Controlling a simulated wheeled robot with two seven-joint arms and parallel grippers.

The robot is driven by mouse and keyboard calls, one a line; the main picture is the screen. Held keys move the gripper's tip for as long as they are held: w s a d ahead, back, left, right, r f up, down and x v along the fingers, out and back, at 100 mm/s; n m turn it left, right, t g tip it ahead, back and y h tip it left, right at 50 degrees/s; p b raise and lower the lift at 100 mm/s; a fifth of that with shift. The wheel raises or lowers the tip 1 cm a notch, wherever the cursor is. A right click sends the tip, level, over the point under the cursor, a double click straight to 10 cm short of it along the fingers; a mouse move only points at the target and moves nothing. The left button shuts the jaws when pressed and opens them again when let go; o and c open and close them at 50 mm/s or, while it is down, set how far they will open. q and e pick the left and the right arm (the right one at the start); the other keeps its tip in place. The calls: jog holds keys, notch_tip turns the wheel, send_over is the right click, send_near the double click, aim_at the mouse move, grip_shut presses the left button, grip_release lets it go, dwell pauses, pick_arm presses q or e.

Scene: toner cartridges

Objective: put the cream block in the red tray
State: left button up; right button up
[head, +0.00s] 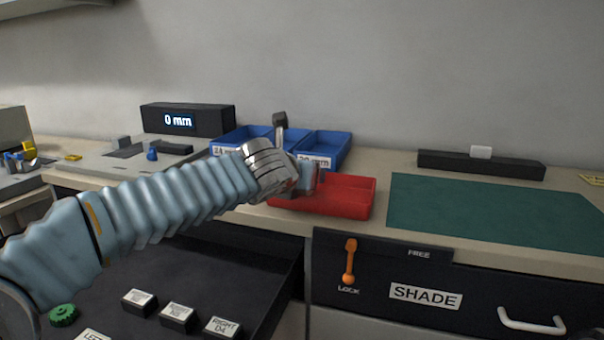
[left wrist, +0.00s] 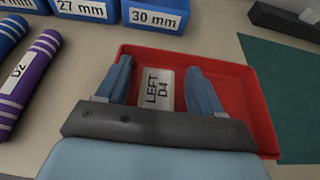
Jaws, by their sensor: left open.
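A pale cream-grey block marked LEFT D4 (left wrist: 154,90) shows inside the red tray (left wrist: 245,100) in the left wrist view, between the fingers of my left gripper (left wrist: 156,70). The fingers are apart, with gaps on both sides of the block. Whether the block rests on the tray floor is hard to tell. In the head view my left gripper (head: 307,179) is over the left part of the red tray (head: 345,203), and the block is hidden there. My right gripper is not in view.
Blue bins (head: 330,146) stand behind the tray. A green mat (head: 490,210) lies to its right. A black bar (head: 450,164) with a small white block (head: 481,152) stands at the back. Labelled dark blocks (head: 177,317) lie in the open drawer. A purple cylinder (left wrist: 28,85) lies left of the tray.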

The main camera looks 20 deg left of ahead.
pick_arm(q)
jog(key=v, duration=1.2)
